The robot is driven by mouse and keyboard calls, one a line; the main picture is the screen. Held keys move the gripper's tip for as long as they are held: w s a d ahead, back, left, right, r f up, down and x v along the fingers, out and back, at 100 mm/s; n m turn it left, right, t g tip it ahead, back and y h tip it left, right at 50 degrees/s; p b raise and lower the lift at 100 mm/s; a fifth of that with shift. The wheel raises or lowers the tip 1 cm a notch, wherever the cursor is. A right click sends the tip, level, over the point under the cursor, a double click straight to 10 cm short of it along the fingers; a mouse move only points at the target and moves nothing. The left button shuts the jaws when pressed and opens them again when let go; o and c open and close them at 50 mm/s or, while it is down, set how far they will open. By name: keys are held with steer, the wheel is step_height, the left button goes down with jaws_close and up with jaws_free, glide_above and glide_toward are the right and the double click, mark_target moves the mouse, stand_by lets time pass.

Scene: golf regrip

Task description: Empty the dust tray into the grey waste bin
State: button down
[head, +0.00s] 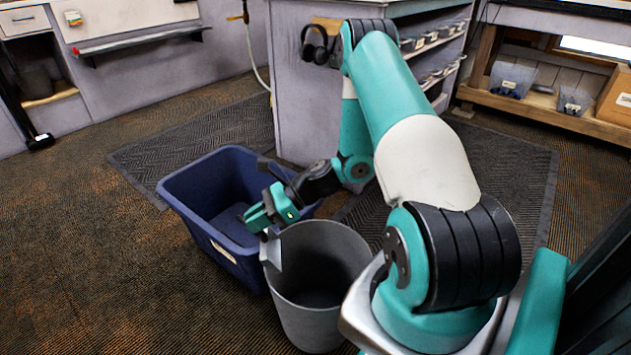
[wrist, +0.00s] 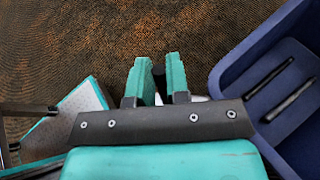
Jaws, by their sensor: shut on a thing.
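My gripper (head: 268,218) is low, over the left rim of the grey waste bin (head: 318,318). It is shut on the dust tray (head: 271,254), a small light grey piece that hangs steeply tilted below the fingers. The tray overlaps the bin's left rim in the head view; I cannot tell whether they touch. Its contents are hidden. The bin stands upright and open, its inside shaded. In the wrist view the gripper's teal fingers (wrist: 158,80) are close together, with a dark part between them and only a pale sliver behind.
A blue tub (head: 222,240) stands directly left of and behind the bin. In the wrist view the tub (wrist: 232,72) holds dark stick-like things. A purple-grey bench (head: 300,120) with shelves stands behind. Carpet floor is clear at the front left.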

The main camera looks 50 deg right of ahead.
steer(key=s+d+r+n+g+h+p, duration=0.1)
steer(key=s+d+r+n+g+p, duration=0.25)
steer(key=s+d+p, duration=0.4)
steer(key=shift+w+a+f+m+g+h+p, duration=0.3)
steer(key=shift+w+a+f+g+h, duration=0.5)
steer(key=shift+h, duration=0.8)
steer(key=shift+w+a+f+m+g+h+p, duration=0.25)
steer(key=shift+w+a+f+m+g+h, duration=0.2)
steer(key=shift+a+f+g+h, duration=0.7)
steer(key=shift+w+a+f+m+g+h+p, duration=0.3)
steer(key=shift+w+a+f+g+h, duration=0.35)
steer(key=shift+f+h, duration=1)
steer(key=shift+d+r+h, duration=0.1)
steer(key=shift+r+h, duration=0.3)
steer(key=shift+r, duration=0.1)
